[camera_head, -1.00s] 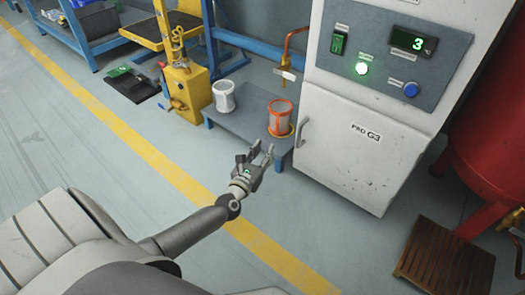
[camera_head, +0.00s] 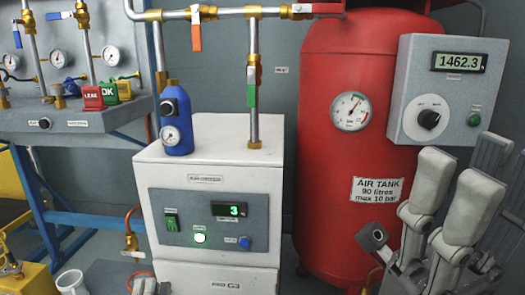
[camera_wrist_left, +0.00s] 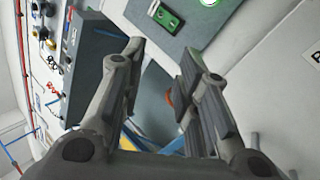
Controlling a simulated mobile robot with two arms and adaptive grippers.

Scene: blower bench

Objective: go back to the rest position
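My left gripper (camera_head: 151,287) shows only by its fingertips at the bottom edge of the head view, in front of the low table below the dryer cabinet. In the left wrist view the left gripper (camera_wrist_left: 162,65) is open, its two fingers apart with nothing between them. Grey jointed parts of my right arm stand large and close at the lower right of the head view.
The white air dryer cabinet (camera_head: 215,165) stands in the middle, with a blue filter (camera_head: 176,120) on top. The red air tank (camera_head: 345,110) is right of it. A gauge bench (camera_head: 75,130) stands at the left.

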